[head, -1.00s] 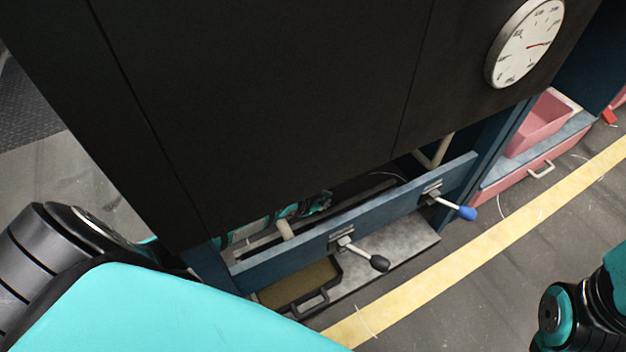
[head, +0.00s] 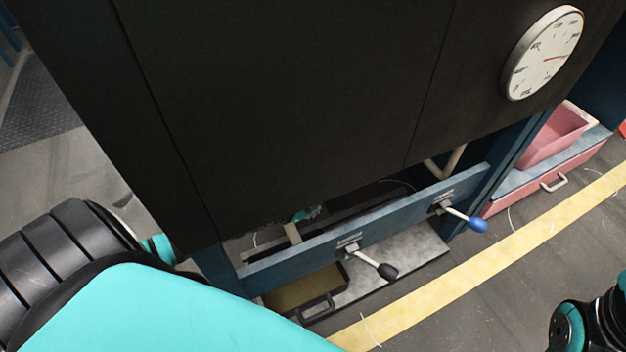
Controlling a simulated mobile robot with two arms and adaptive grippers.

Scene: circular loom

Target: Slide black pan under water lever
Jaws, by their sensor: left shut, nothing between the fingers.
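The black pan (head: 321,307) sits on the low shelf (head: 405,262) under the blue crossbar, at its left end, with a brownish inside and a handle at its front. A lever with a black knob (head: 387,271) sticks out above and right of the pan. A lever with a blue knob (head: 477,225) sticks out farther right, over the shelf's right end. Which one is the water lever cannot be read from here. My left gripper (head: 306,215) shows as a small teal and dark piece behind the crossbar, above the pan and apart from it; it is shut and empty. My right gripper is out of view.
The dark cabinet (head: 290,100) with a round gauge (head: 543,54) hides most of the space behind the crossbar (head: 300,252). Pale pipes stand behind the bar. The shelf right of the pan is bare. A pink bin (head: 553,138) stands at right. A yellow line (head: 480,255) crosses the floor.

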